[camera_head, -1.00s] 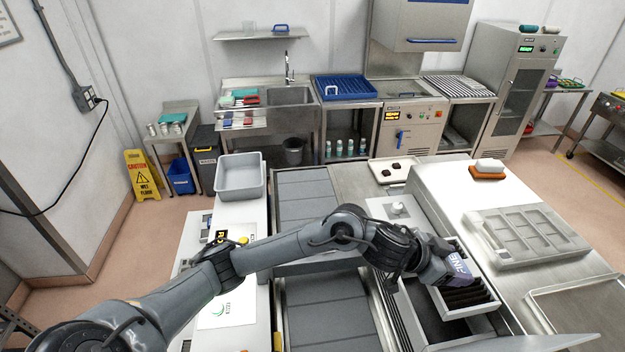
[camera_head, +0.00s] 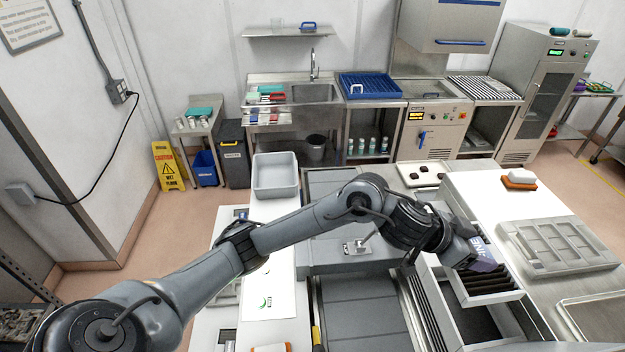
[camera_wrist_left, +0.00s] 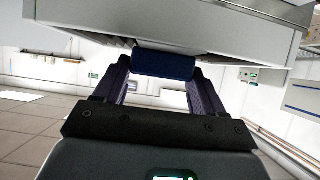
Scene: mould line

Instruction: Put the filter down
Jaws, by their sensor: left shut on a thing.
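The filter (camera_head: 494,284) looks like a light grey box-shaped frame with dark slats inside. It sits over the open bay of the metal unit at the right of the head view. In the left wrist view my left gripper (camera_wrist_left: 162,80) is shut on a blue block (camera_wrist_left: 165,63), which appears to be the filter's handle, below a large pale grey body. Whether the filter's underside touches anything is hidden. My right gripper is not in view.
A grey moulded tray (camera_head: 560,247) lies on the steel top at right, with a white-and-orange block (camera_head: 518,180) behind it. A grey bin (camera_head: 275,177) stands on the white counter at left. The grey conveyor (camera_head: 355,312) runs beneath my left arm.

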